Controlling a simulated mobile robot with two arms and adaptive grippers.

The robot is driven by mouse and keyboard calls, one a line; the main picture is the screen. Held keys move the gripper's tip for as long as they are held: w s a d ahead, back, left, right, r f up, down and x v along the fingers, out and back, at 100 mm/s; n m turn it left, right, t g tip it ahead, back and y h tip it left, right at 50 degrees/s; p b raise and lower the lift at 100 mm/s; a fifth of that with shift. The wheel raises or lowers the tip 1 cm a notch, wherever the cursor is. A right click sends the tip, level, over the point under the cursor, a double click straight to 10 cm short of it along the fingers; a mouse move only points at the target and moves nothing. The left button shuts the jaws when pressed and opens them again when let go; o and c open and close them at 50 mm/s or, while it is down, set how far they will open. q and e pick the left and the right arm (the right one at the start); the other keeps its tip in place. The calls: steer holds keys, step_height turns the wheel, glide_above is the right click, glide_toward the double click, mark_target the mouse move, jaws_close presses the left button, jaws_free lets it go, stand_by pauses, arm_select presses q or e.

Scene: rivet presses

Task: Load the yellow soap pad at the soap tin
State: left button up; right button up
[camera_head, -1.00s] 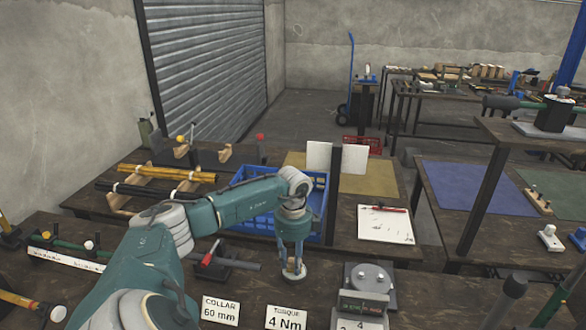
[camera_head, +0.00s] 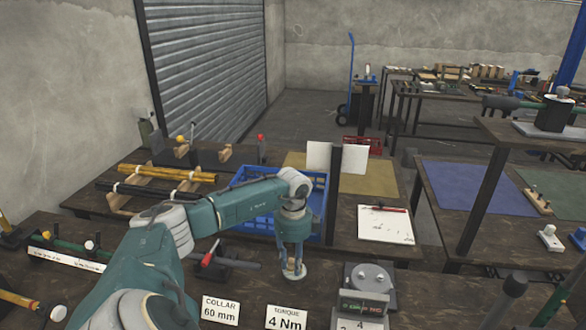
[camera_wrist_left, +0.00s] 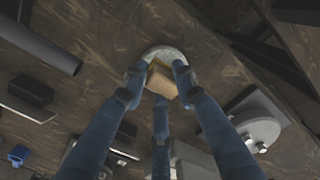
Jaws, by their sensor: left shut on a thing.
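My left gripper (camera_head: 293,265) points down over the near table and is shut on a small tan-yellow block, which I take to be the yellow soap pad (camera_wrist_left: 161,80). In the left wrist view its fingers close around the block. A round, pale, shallow disc, likely the soap tin (camera_head: 293,276), lies on the table right under the fingertips. It also shows in the left wrist view (camera_wrist_left: 163,53), partly hidden behind the block. I cannot tell whether the block touches the disc. My right gripper is not in view.
A scale-like device with a round metal plate (camera_head: 370,277) stands just right of the gripper. COLLAR (camera_head: 220,310) and TORQUE (camera_head: 286,318) cards are in front. A red-handled tool (camera_head: 228,262) lies to the left. A blue crate (camera_head: 318,205) is behind the gripper.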

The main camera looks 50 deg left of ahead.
mark_target(293, 260)
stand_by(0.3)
arm_select(q)
steer(key=shift+r+p, duration=2.75)
steer(key=shift+r, duration=0.75)
